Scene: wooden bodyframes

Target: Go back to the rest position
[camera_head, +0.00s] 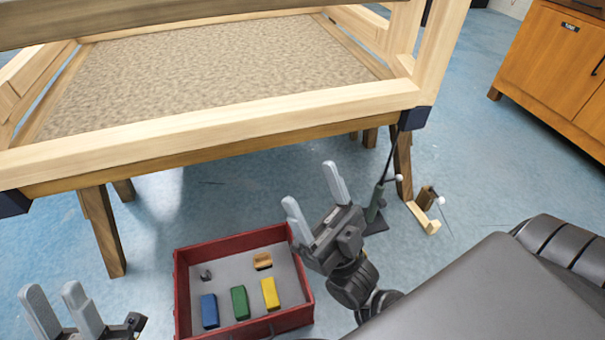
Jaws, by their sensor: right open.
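My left gripper (58,296) is low at the left edge of the head view, left of the red tray. Its two grey fingers stand apart with nothing visible between them. My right gripper (312,188) is near the middle, just right of the red tray and in front of the wooden frame. Its fingers are spread and empty, pointing up and to the left. The wooden bodyframe (215,128) spans the upper part of the view, with a speckled panel (215,65) inside it. Both grippers are apart from the frame.
A red tray (181,290) on the blue floor holds blue (209,311), green (240,302) and yellow (270,293) blocks, an orange-brown item (262,261) and a small dark item (206,275). A dark stand and wooden pieces (425,212) are right. An orange cabinet (555,70) stands upper right.

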